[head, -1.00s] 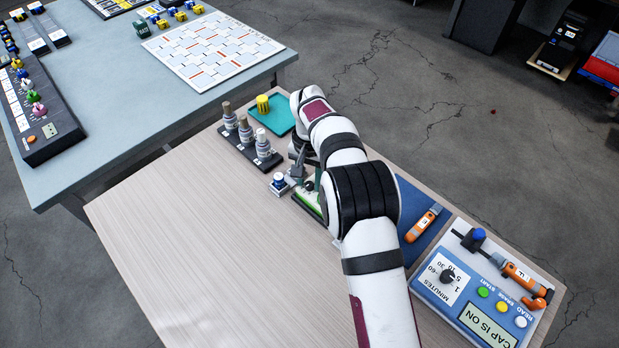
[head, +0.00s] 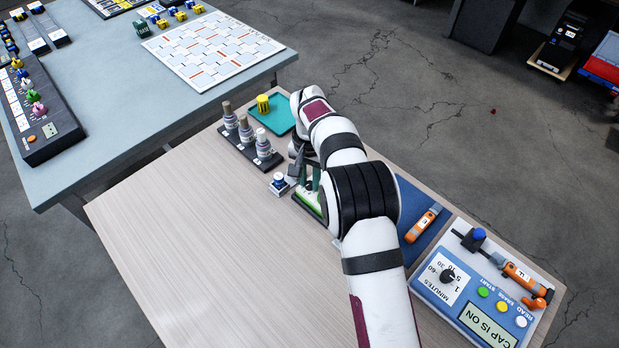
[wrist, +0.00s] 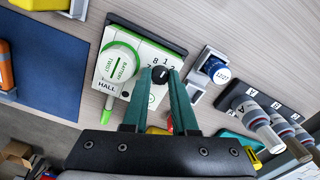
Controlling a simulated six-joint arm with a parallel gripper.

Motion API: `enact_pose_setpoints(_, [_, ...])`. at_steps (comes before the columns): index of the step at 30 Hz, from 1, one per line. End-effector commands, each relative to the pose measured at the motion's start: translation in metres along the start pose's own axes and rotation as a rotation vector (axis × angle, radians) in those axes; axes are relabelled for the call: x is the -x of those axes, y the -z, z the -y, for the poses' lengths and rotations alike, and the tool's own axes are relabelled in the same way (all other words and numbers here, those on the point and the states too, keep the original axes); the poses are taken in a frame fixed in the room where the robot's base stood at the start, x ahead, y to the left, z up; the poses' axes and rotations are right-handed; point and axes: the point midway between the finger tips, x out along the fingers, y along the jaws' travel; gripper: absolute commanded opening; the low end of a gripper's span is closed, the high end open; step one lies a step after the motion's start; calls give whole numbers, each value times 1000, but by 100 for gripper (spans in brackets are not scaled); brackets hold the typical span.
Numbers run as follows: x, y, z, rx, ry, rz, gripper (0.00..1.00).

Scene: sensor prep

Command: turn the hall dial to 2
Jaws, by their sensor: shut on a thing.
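The hall unit (wrist: 104,82) is a white device with a green edge, a "HALL" label and a round "BATTERY TWIST" cover. Its small black dial (wrist: 160,74) has numbers around it; 7, 8, 1 and 2 are readable. My gripper (wrist: 160,86) has two green fingers, one on each side of the dial, shut on it. The dial's pointer setting cannot be read clearly. In the head view my gripper (head: 309,185) is over the unit (head: 308,203), which my arm partly hides.
A small blue-capped bottle (wrist: 221,76) stands close to the dial's right. A rack of several bottles (head: 252,158) and a teal tray (head: 281,122) lie beyond. A blue mat (head: 408,200) and a control box (head: 428,291) are right. The table's left front is clear.

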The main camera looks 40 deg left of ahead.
Motion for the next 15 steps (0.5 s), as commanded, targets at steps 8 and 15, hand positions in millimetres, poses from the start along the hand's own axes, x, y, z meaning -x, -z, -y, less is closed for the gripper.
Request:
enact_pose_setpoints(8, [0,0,0,-201,1,0,0])
enact_pose_setpoints(15, [0,0,0,-403,1,0,0])
